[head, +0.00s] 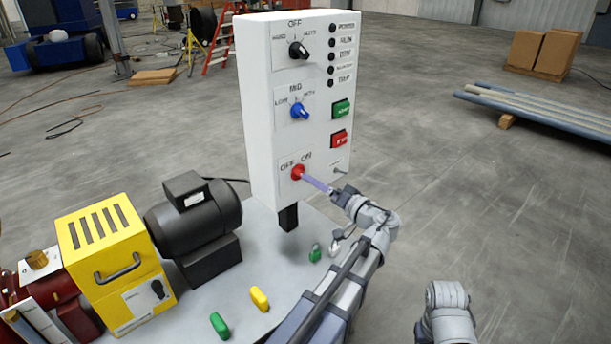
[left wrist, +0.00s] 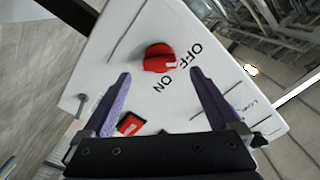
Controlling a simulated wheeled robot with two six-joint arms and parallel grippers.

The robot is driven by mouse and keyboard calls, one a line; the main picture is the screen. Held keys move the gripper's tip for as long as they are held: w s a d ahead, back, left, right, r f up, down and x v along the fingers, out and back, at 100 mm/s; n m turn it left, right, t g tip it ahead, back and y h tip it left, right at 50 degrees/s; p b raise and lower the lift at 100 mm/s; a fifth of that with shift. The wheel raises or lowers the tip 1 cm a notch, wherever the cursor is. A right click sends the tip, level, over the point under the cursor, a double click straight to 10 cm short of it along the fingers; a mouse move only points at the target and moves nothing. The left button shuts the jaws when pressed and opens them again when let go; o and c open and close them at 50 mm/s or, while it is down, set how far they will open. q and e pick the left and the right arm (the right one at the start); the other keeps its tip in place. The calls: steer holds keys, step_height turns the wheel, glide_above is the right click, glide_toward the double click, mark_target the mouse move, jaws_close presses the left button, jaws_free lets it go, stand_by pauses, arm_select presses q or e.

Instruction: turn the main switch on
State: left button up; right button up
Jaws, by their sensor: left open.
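The main switch is a red knob (head: 298,172) low on the white control box, under the OFF and ON labels. In the left wrist view the red knob (left wrist: 158,57) shows a white mark that points toward the OFF word. My left gripper (head: 318,185) is at the box front, its fingers close to the knob. In the left wrist view the left gripper (left wrist: 159,75) is open, one finger toward each side of the knob, with nothing between them. No contact with the knob shows. My right gripper is not seen; only a grey part of my right arm shows at the lower right.
Above are a blue knob (head: 300,111), a black knob (head: 298,50), a green button (head: 340,109) and a red button (head: 339,139). A small metal toggle (head: 340,170) sticks out right of the switch. A black motor (head: 193,220) and yellow housing (head: 112,262) stand left.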

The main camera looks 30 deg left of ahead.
mark_target(301, 174)
arm_select(q)
steer(key=x, duration=0.5)
steer(key=shift+a, duration=0.25)
steer(key=c, duration=1.4)
